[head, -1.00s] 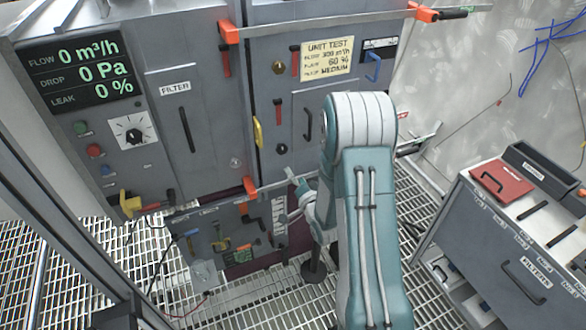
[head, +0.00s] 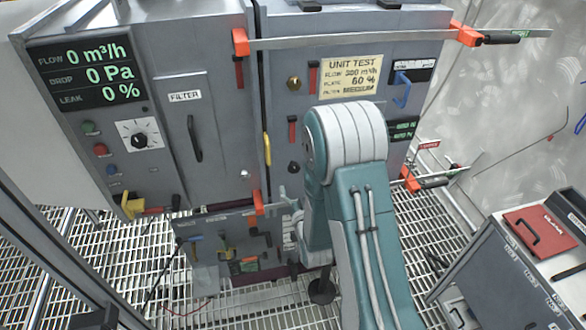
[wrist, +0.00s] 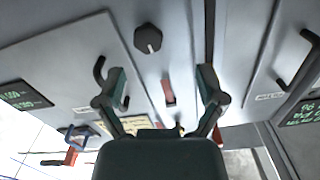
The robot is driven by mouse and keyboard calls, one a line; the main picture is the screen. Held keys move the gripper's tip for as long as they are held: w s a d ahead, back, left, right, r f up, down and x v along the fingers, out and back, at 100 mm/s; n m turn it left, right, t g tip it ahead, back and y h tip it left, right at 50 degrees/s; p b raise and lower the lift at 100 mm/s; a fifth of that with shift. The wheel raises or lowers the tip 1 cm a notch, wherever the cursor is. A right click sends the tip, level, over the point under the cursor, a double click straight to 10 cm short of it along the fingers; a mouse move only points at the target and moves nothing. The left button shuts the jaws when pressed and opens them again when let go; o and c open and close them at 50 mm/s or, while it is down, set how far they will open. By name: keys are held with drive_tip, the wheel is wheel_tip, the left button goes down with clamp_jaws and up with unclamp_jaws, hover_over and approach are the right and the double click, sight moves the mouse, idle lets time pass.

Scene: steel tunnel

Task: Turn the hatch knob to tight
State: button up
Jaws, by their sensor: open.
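A dark round knob (head: 293,166) sits low on the right-hand cabinet door, below a small red handle (head: 292,130). In the wrist view the black knob (wrist: 148,38) is beyond the fingertips, slightly left of the middle between them, with a pale mark on its face. My gripper (wrist: 162,78) is open and empty, its two fingers spread on either side of the red handle in that view. They are apart from the knob.
A grey bar with orange ends (head: 350,40) crosses the door's top. A dial (head: 138,133) is at left. A drawer cart (head: 520,270) stands right on the grating.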

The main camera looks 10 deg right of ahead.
sight(295, 170)
drive_tip(key=w+d, duration=0.1)
drive_tip(key=w, duration=0.3)
drive_tip(key=w+d, duration=0.1)
drive_tip(key=w, duration=0.2)
drive_tip(key=shift+w+d, duration=0.1)
drive_tip(key=shift+d, duration=0.2)
drive_tip(key=shift+w+a, duration=0.15)
drive_tip(key=shift+w, duration=0.15)
drive_tip(key=shift+w+a, duration=0.1)
drive_tip(key=shift+a, duration=0.6)
drive_tip(key=shift+d, duration=0.45)
drive_tip(key=c, duration=1.2)
